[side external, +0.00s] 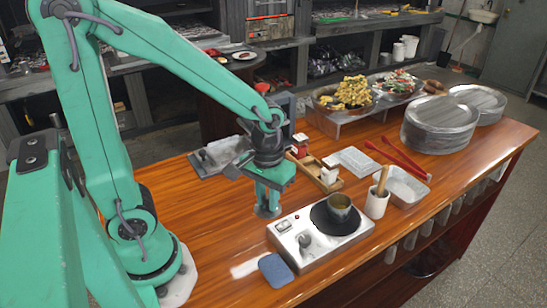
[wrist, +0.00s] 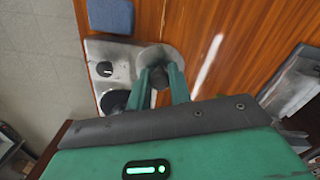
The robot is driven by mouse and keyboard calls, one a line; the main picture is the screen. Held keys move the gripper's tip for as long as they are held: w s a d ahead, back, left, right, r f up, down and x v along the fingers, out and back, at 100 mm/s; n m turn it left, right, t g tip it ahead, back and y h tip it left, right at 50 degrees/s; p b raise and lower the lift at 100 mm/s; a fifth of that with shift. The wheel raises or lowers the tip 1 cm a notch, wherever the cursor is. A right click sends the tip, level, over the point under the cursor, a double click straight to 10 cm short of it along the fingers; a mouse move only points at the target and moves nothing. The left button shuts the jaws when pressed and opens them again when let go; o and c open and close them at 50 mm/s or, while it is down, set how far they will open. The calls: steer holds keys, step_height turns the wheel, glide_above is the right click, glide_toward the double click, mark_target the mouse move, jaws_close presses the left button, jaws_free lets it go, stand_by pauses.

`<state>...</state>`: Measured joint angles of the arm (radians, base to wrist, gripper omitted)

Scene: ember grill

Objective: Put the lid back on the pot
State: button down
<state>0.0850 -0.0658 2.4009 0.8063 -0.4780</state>
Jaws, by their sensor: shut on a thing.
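My gripper (side external: 268,197) points down, shut on the round grey lid (side external: 267,212). The lid is just behind and left of the hotplate; I cannot tell how far it is above the table. In the wrist view, my fingers (wrist: 158,80) close at the middle of the lid (wrist: 174,56), hiding its knob. The small open metal pot (side external: 340,204) stands on the black burner of the silver hotplate (side external: 293,228), to the right of my gripper. In the wrist view the hotplate (wrist: 105,48) lies left of the lid, and my gripper body hides part of the burner area.
A blue pad (side external: 276,270) lies before the hotplate. A white crock (side external: 376,204) with a wooden handle stands right of the pot. The left front wood is clear.

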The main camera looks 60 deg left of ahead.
steer(key=w+d+r, duration=0.3)
steer(key=w, duration=0.5)
steer(key=w+d+r, duration=0.3)
steer(key=w, duration=0.5)
steer(key=shift+w+d+r, duration=0.15)
steer(key=shift+f, duration=0.3)
steer(key=shift+f, duration=2.9)
steer(key=shift+f, duration=0.2)
stand_by(0.4)
steer(key=c, duration=0.7)
jaws_free()
steer(key=shift+r, duration=0.1)
